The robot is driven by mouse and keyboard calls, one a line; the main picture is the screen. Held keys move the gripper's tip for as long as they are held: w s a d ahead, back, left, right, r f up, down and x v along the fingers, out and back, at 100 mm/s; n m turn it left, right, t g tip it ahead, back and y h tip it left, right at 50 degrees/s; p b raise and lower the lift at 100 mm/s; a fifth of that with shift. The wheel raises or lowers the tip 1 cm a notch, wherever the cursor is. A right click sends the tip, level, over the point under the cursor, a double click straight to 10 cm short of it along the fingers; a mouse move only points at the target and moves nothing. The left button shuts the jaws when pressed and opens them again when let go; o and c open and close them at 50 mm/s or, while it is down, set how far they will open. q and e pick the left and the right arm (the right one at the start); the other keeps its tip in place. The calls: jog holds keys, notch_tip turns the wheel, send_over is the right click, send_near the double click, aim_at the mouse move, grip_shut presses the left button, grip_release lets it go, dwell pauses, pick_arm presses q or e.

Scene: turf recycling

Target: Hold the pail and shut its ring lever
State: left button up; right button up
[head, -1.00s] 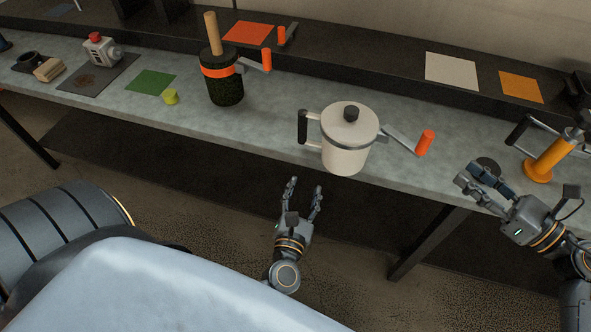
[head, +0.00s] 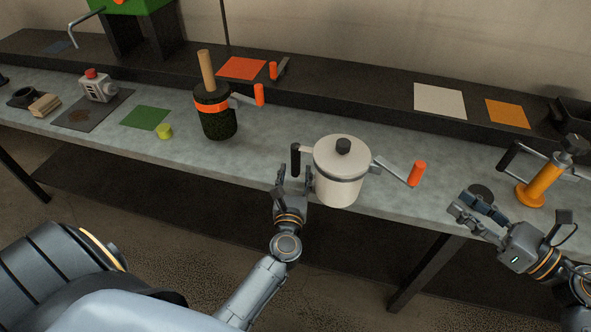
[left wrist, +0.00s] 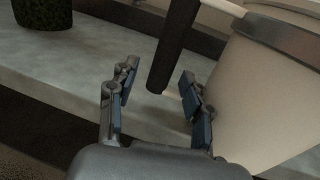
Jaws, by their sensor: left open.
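The white pail (head: 336,192) stands upright near the front edge of the bench with its lid (head: 325,150) on. A grey ring (head: 330,176) runs round its top, and the ring lever (head: 415,174) with its orange grip sticks out to the right. The black side handle (head: 295,160) is on the left. My left gripper (head: 294,172) is open just below that handle. In the left wrist view, the handle's lower end (left wrist: 165,70) shows between the open fingers, with no clear contact. My right gripper (head: 459,203) is open and empty, right of the pail.
An orange pump-like tool (head: 540,185) stands at the right, close to my right gripper. A dark cylinder with an orange band (head: 217,122) stands left of the pail. A raised shelf runs behind.

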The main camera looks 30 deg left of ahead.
pick_arm(q)
jog(key=shift+x, duration=0.85)
jog(key=shift+c, duration=0.4)
grip_shut()
jog(key=shift+f, duration=0.15)
